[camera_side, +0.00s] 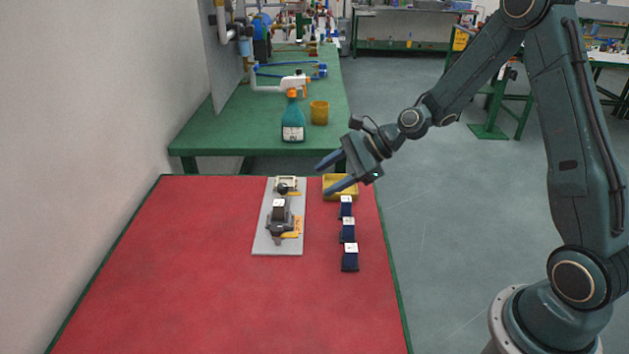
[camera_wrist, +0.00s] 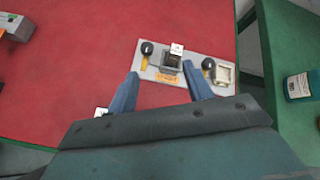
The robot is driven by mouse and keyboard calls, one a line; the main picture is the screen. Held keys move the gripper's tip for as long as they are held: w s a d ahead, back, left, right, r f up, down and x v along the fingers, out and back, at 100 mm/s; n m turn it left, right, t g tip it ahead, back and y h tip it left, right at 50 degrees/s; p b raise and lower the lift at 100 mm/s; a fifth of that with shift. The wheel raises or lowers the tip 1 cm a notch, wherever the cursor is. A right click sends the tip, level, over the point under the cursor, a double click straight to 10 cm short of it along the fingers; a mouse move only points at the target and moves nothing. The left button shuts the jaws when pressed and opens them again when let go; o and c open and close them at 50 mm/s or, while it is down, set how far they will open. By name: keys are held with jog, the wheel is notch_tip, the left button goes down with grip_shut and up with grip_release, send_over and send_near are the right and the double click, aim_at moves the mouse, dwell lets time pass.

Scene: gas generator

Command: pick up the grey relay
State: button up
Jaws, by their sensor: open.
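The grey relay (camera_side: 280,214) is a dark grey block with a white label on top. It sits near the middle of a light grey plate (camera_side: 262,242) on the red table. In the wrist view the relay (camera_wrist: 171,62) shows beyond and between my fingertips. My gripper (camera_side: 327,178) is open and empty, raised above the table to the right of the plate's far end. In the wrist view my two fingers (camera_wrist: 160,69) are spread apart, the relay not between them at contact.
A cream socket (camera_side: 287,183) and black knobs with yellow tags flank the relay on the plate. Three dark blue relays (camera_side: 348,232) stand in a row to the right. A yellow tray (camera_side: 352,187) lies behind them. The red table (camera_side: 180,290) is clear at left and front.

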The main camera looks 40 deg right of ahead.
aim_at(280, 202)
jog(key=w+f+m, duration=0.1)
jog(key=d+f+m+t, duration=0.1)
jog(key=f+m, duration=0.1)
jog(key=w+d+f+m+y, duration=0.1)
jog(key=m, duration=0.1)
jog(key=shift+w+d+f+t, duration=0.1)
jog(key=shift+w+f+t, duration=0.1)
jog(key=shift+w+t, duration=0.15)
jog(key=shift+x, duration=4.3)
jog(key=shift+x, duration=2.6)
jog(key=shift+d, duration=0.15)
jog(key=shift+c, duration=0.2)
jog(key=c, duration=1.1)
